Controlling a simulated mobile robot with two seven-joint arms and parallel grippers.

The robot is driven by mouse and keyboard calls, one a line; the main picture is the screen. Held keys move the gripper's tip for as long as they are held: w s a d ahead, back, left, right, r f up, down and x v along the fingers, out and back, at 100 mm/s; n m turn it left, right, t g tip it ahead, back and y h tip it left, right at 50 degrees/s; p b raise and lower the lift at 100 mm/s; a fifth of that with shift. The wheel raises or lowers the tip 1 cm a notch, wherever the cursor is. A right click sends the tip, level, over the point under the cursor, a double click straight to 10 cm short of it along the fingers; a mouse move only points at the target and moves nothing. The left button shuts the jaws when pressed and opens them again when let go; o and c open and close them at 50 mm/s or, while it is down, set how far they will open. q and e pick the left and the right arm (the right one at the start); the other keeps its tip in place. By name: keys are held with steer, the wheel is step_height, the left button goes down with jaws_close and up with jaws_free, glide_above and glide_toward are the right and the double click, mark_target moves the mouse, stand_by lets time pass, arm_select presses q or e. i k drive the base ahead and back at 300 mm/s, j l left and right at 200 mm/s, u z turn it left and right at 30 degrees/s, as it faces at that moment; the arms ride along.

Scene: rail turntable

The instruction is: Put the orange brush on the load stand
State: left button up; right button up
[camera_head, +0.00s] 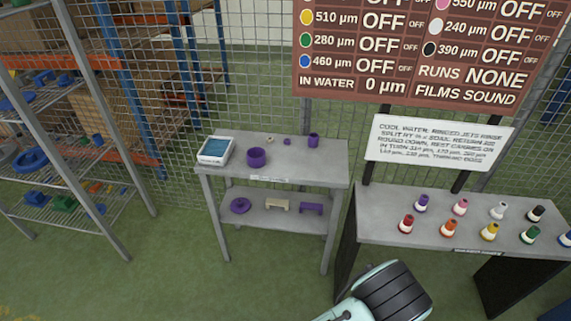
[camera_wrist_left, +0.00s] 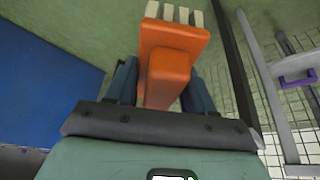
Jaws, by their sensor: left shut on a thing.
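The orange brush (camera_wrist_left: 175,38) is in my left gripper (camera_wrist_left: 160,82) in the left wrist view. It has a blocky orange handle and pale bristle tufts pointing away from the gripper. The dark fingers are shut on its handle from both sides. The brush does not show in the head view. No stand has a label I can read as the load stand. A grey two-level stand (camera_head: 330,172) is in the middle of the head view, and a grey table (camera_head: 385,222) is at the right. My right gripper is not in view.
The middle stand bears a white device (camera_head: 215,150), a purple ring (camera_head: 257,157) and small purple parts. Several coloured bottles stand on the right table, such as an orange-capped one (camera_head: 449,228). A shelf rack (camera_head: 75,170) is at the left. Wire fencing is behind; floor in front is clear.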

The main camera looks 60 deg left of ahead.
mark_target(310, 165)
steer(key=j, duration=1.8)
steer(key=k+u, duration=0.05)
steer(key=k, duration=0.05)
